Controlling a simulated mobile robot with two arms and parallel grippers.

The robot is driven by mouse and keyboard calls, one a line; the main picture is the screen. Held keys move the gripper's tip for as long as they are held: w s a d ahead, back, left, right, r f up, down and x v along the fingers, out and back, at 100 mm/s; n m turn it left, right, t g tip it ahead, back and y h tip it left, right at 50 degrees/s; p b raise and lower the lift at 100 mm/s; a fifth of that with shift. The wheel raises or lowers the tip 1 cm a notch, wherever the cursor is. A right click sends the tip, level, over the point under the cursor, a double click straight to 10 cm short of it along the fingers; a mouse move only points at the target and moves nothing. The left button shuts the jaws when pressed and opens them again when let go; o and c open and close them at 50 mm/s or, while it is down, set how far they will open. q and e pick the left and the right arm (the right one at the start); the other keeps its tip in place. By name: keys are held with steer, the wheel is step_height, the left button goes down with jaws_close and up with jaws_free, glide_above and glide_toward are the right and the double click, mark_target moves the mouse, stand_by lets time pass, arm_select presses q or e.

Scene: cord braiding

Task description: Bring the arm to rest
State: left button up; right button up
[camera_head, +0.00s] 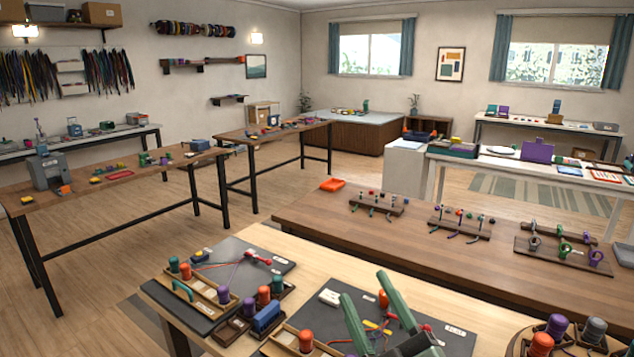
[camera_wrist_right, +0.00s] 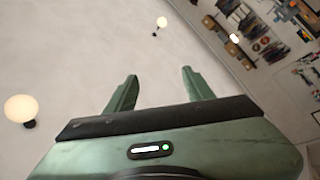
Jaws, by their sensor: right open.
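My right gripper (camera_head: 374,302) shows at the lower middle of the head view, its two green fingers raised above the near workbench. It is open, with nothing between its fingers. My left gripper is in neither view. Part of the black mat (camera_head: 327,318) under the right gripper is hidden behind the fingers.
The near workbench (camera_head: 270,238) holds another dark mat (camera_head: 222,258), cords, and several coloured spools, such as an orange one (camera_head: 264,296). A brown table (camera_head: 330,222) with racks of small tools stands behind it. Open floor (camera_head: 150,245) lies to the left.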

steer(key=s+d+f+m+g+h, duration=0.35)
steer(key=d+f+m, duration=0.2)
steer(key=f, duration=0.55)
steer(key=s+d+f+m+g+h, duration=0.2)
steer(key=d+f+m+g+h, duration=0.3)
steer(key=f, duration=0.6)
steer(key=s+d+f+g, duration=0.1)
steer(key=s+f+g, duration=0.4)
steer(key=s, duration=0.4)
steer(key=s+d+f+g, duration=0.1)
steer(key=s+f+g, duration=0.3)
steer(key=s+f, duration=0.5)
step_height(320, 180, down, 25)
steer(key=s+g, duration=0.1)
steer(key=s, duration=0.1)
steer(key=s+d+f+g, duration=0.1)
steer(key=s+d+f, duration=0.2)
steer(key=s+f, duration=1.3)
steer(key=shift+s, duration=0.55)
